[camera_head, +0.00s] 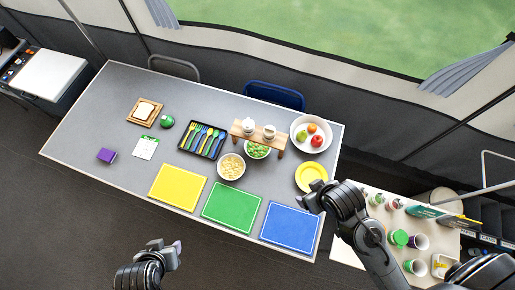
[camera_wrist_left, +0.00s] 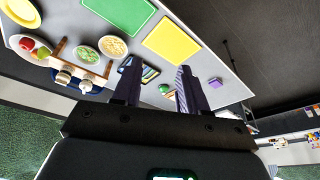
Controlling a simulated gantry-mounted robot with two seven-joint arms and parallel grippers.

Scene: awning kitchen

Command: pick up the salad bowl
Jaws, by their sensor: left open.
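The salad bowl (camera_head: 257,150) is a white bowl of green leaves on the grey table, right beside the wooden stand (camera_head: 271,140), which hides part of its rim. In the left wrist view the salad bowl (camera_wrist_left: 86,55) lies left of my fingers, well apart from them. My left gripper (camera_head: 176,253) is off the table's front edge, far from the bowl; its fingers (camera_wrist_left: 157,78) are spread and empty in the wrist view. My right gripper (camera_head: 312,198) is above the blue mat's right end; its jaw state is unclear.
A bowl of pale food (camera_head: 231,167) stands close at the salad bowl's front left. The stand carries two white cups. A fruit bowl (camera_head: 311,133) and yellow plate (camera_head: 311,176) lie right, a cutlery tray (camera_head: 203,140) left. Yellow, green and blue mats line the front.

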